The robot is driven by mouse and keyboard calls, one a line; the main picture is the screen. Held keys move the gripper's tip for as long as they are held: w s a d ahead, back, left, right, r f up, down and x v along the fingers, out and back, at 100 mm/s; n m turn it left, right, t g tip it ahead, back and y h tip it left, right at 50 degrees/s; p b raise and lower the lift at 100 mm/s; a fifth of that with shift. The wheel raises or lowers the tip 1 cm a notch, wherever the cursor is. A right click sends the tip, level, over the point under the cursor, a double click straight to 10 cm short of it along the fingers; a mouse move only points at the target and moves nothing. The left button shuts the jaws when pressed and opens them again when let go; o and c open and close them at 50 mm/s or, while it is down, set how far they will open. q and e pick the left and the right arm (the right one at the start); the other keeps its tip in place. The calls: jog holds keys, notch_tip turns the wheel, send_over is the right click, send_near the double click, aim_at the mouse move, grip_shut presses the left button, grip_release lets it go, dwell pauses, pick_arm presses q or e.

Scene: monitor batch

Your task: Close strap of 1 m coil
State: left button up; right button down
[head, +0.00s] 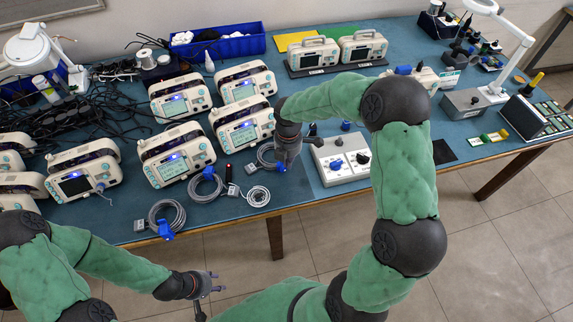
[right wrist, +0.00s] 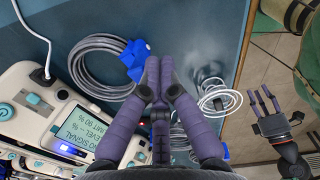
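Several coils of grey cable with blue straps lie along the table's front edge. One coil (head: 266,155) lies under my right gripper (head: 284,158), with its blue strap (head: 281,167) beside the fingers. Other coils are the middle coil (head: 190,190), the pale coil (head: 265,200) and the left coil (head: 178,222). I cannot tell which is 1 m. My left gripper (head: 212,284) is open and empty, off the table's front.
Several cream monitors (head: 180,155) stand behind the coils. A grey box with knobs (head: 338,158) is right of my right gripper. A blue bin (head: 235,45) and tangled black cables (head: 75,118) are farther back. Tiled floor (head: 250,245) lies beyond the front edge.

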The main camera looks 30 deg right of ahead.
jog(key=shift+w+r, duration=0.1)
jog(key=shift+w, duration=0.1)
jog(key=shift+w+p, duration=0.35)
jog(key=shift+w, duration=0.05)
jog(key=shift+r, duration=0.1)
